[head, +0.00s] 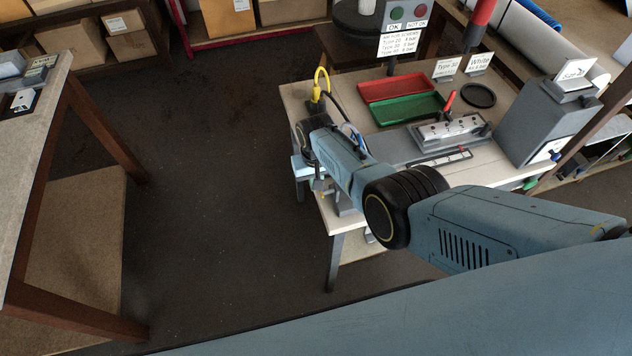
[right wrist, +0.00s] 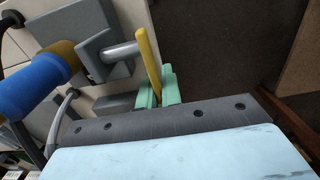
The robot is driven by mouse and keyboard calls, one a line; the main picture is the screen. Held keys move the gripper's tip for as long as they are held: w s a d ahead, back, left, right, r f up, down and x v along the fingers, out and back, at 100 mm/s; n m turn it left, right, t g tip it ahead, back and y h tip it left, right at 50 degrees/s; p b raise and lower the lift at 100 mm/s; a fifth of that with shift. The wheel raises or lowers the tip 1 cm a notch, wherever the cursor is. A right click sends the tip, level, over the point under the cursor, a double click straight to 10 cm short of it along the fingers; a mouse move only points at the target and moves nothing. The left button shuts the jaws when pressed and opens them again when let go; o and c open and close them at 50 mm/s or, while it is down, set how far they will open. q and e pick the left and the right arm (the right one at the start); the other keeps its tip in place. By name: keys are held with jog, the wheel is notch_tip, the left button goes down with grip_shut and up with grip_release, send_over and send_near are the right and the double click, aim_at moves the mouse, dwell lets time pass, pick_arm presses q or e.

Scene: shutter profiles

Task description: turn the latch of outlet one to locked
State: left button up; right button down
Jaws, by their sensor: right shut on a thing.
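In the right wrist view, a yellow bar-shaped latch lever (right wrist: 148,55) stands at the end of a grey shaft (right wrist: 120,52) that comes out of a grey block (right wrist: 92,62). My right gripper (right wrist: 158,92) has its pale green fingers closed around the lower part of the lever. In the head view my right arm reaches to the left end of the workbench (head: 361,225); its wrist hides the fingers and the latch there. No lock marking is readable on the latch. My left gripper is in neither view.
A blue cylinder (right wrist: 30,88) with a tan collar sits beside the grey block. A yellow curved hose (head: 320,82) rises behind my wrist. Red (head: 392,84) and green (head: 408,109) trays and a grey fixture (head: 452,131) stand on the bench. Open floor lies left of the bench.

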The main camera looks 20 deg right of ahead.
jog(key=shift+s+f, duration=0.2)
jog(key=c, duration=1.6)
grip_release()
jog(key=shift+w, duration=0.1)
jog(key=shift+r, duration=0.15)
jog(key=shift+w+r, duration=0.1)
jog(key=shift+r, duration=0.15)
notch_tip(320, 180, up, 12)
jog(key=p, duration=0.4)
jog(key=shift+f+p, duration=0.2)
jog(key=shift+p, duration=0.2)
jog(key=shift+r, duration=0.55)
